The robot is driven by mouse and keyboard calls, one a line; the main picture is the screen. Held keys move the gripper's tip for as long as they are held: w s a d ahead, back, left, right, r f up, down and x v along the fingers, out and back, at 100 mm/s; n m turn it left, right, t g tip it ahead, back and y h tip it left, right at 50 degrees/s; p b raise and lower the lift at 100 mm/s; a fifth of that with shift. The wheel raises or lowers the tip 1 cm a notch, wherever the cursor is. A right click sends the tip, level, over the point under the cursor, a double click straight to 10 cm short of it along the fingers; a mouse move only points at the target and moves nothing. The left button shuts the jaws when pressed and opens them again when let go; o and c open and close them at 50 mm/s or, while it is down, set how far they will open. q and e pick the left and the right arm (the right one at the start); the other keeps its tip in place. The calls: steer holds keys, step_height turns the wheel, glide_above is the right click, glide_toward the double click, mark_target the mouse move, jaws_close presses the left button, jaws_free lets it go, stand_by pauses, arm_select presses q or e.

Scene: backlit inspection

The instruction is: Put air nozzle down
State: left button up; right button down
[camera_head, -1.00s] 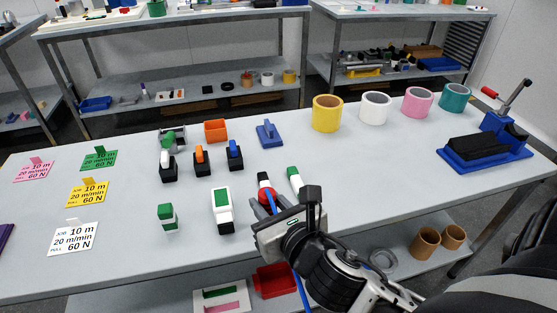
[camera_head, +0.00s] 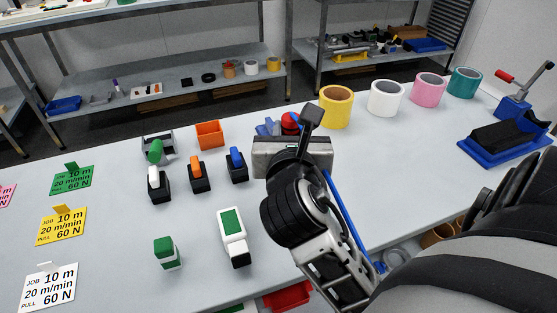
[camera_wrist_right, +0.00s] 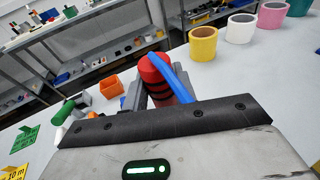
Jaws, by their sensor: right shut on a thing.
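The air nozzle (camera_head: 290,122) is a red body with a blue hose (camera_head: 336,200) trailing down past my right arm. My right gripper (camera_head: 288,130) is shut on it over the far part of the grey table. In the right wrist view the red body (camera_wrist_right: 156,78) with dark bands sits between the fingers, and the blue hose (camera_wrist_right: 180,78) curves over it. The nozzle's lower end is hidden, so I cannot tell whether it touches anything. A blue stand (camera_head: 266,129) shows just left of the nozzle, partly covered by my gripper. My left gripper is out of view.
An orange bin (camera_head: 209,134) and several black-based holders, one with an orange top (camera_head: 197,166), stand to the left. A yellow roll (camera_head: 335,107) stands close on the right, with more rolls beyond. A white-and-green device (camera_head: 232,237) lies nearer. Table at right-middle is clear.

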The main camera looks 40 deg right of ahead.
steer(key=shift+a, duration=0.3)
steer(key=shift+w+d+f, duration=0.1)
steer(key=shift+w+d, duration=0.05)
steer(key=w+d+f+b, duration=0.2)
steer(key=w+f, duration=0.1)
steer(key=f, duration=0.1)
steer(key=w+d+f+b, duration=0.2)
steer(key=w+d+f, duration=0.1)
steer(key=w+f, duration=0.1)
steer(key=w+d+f+b, duration=0.2)
steer(key=w+f, duration=0.1)
steer(key=f, duration=0.1)
steer(key=shift+w+d+f, duration=0.3)
steer(key=shift+d+f, duration=0.1)
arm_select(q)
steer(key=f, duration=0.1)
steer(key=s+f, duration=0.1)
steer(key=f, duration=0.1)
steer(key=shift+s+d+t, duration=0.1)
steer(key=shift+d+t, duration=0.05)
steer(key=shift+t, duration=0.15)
arm_select(e)
steer(key=shift+r, duration=0.1)
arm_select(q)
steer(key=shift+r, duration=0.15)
arm_select(e)
steer(key=c, duration=1.1)
jaws_free()
